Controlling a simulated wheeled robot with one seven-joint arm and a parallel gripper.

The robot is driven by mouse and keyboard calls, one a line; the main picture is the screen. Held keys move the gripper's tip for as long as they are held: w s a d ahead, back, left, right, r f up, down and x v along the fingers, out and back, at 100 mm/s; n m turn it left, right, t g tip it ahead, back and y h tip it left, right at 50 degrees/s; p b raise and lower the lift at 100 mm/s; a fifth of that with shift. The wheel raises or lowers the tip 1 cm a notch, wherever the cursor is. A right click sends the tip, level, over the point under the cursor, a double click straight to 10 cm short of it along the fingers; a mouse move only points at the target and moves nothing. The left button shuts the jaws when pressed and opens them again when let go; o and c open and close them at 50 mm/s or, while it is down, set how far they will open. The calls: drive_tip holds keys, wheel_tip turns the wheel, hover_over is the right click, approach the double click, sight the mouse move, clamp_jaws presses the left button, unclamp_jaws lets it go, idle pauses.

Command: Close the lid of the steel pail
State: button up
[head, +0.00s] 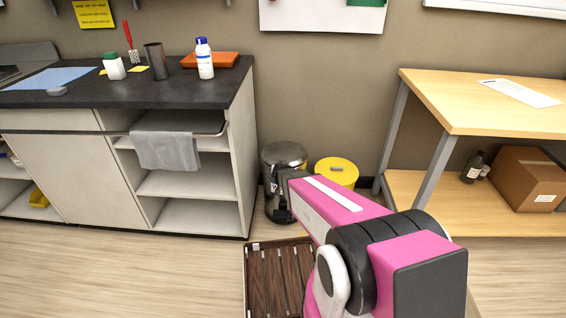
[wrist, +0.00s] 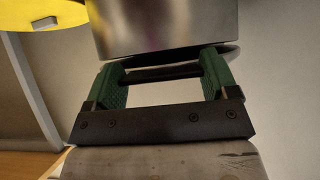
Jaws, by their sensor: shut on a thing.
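The steel pail (head: 279,209) stands on the floor by the wall, right of the counter. Its shiny rounded lid (head: 284,152) shows above a dark band; how far it stands open I cannot tell. My pink arm reaches toward the pail and hides its right side and my fingertips in the head view. In the wrist view, my gripper's green fingers (wrist: 164,75) are on either side of a dark bar (wrist: 160,74), shut on it. The bar lies close to a shiny steel surface (wrist: 165,25) with a dark curved rim; which pail part the bar is remains unclear.
A yellow bin (head: 337,172) stands just right of the pail. The dark-topped counter (head: 225,100) is to the left, a wooden workbench (head: 440,100) to the right. A slatted wooden mat or platform (head: 275,280) lies in front. Floor left of it is clear.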

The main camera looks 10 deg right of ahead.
drive_tip(key=shift+f, duration=1.3)
drive_tip(key=o, duration=1.2)
drive_tip(key=shift+r, duration=0.1)
drive_tip(key=v, duration=1)
drive_tip(key=shift+s+a+r, duration=0.1)
drive_tip(key=shift+s, duration=0.25)
